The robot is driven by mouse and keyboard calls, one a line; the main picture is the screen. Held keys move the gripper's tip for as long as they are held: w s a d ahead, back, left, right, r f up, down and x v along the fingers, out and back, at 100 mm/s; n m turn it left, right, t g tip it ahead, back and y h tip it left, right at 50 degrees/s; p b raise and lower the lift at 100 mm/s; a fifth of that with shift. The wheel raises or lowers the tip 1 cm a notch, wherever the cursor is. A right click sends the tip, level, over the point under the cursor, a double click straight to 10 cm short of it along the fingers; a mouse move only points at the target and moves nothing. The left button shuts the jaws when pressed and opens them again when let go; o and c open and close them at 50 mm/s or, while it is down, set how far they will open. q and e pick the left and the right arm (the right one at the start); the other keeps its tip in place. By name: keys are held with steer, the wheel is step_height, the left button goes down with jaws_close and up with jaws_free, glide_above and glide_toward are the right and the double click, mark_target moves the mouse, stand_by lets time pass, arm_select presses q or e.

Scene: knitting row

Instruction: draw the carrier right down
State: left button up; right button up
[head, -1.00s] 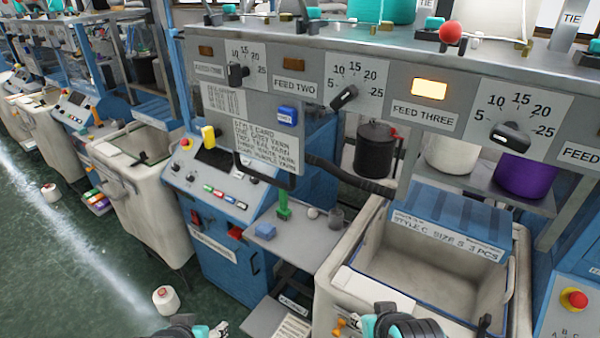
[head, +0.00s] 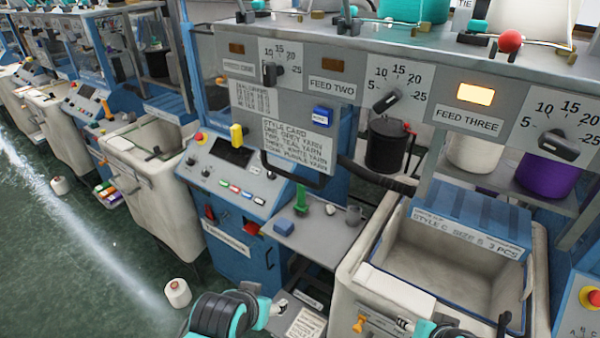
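I cannot tell for sure which part is the carrier. A yellow handle (head: 237,136) stands upright at the top of the blue control panel (head: 230,178), left of the style card (head: 290,143). A dark curved bar (head: 292,170) runs below the card. Above are the feed dials, with a lit amber lamp (head: 474,93) over the FEED THREE label. My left gripper (head: 278,308) is at the bottom centre, below the small grey shelf and apart from the panel. My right gripper (head: 448,332) is at the bottom edge, mostly cut off, in front of the bin. Neither gripper's finger opening is clear.
The grey shelf (head: 318,232) carries a green tool, a blue block and a small cup. A yarn cone (head: 178,292) stands on the open green floor at the left.

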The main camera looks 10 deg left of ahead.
steer(key=w+a+r+m+y+p, duration=0.4)
steer(key=w+a+r+m+p, duration=0.15)
steer(key=a, duration=0.35)
steer(key=m+y+p, duration=1)
steer(key=m+y, duration=0.2)
steer(key=m, duration=0.1)
glide_toward(295, 175)
steer(key=x, duration=0.2)
steer(key=shift+n+g, duration=0.25)
steer(key=shift+g, duration=0.05)
steer(key=x, duration=0.8)
steer(key=shift+w+f, duration=0.15)
steer(key=shift+f, duration=0.2)
jaws_close()
